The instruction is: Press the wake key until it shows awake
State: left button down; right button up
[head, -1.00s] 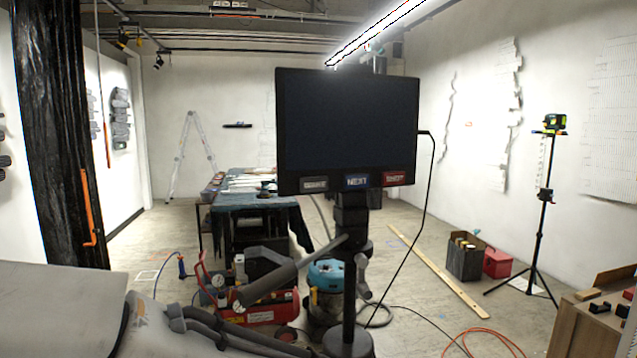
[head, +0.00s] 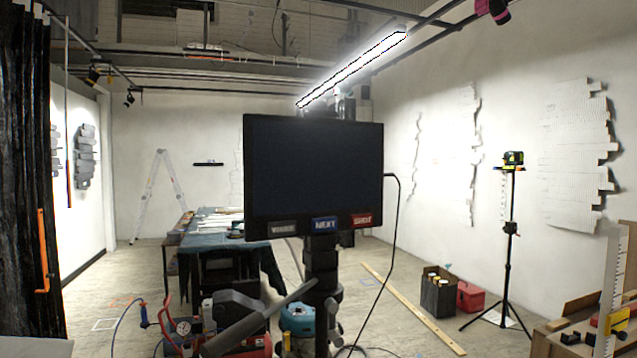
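A dark, blank monitor (head: 314,165) stands on a black post in the middle of the head view. Along its lower edge are three keys: a grey key (head: 283,228) at left whose small lettering is hard to read and may be the wake key, a blue NEXT key (head: 325,224), and a red key (head: 362,220) at right. The screen shows no text or light. Neither of my grippers is visible in the head view.
Behind the monitor is a table with a dark cloth (head: 212,242). A red compressor (head: 245,343) and a blue-topped vacuum (head: 298,318) sit low near the post. A tripod (head: 509,240), dark box (head: 438,292) and wooden bench (head: 563,338) stand right. Open floor lies between.

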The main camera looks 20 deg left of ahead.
aim_at(276, 229)
jog(key=u, duration=0.6)
jog(key=k, duration=1.35)
jog(key=z, duration=0.1)
jog(key=i, duration=0.95)
jog(key=u, duration=0.05)
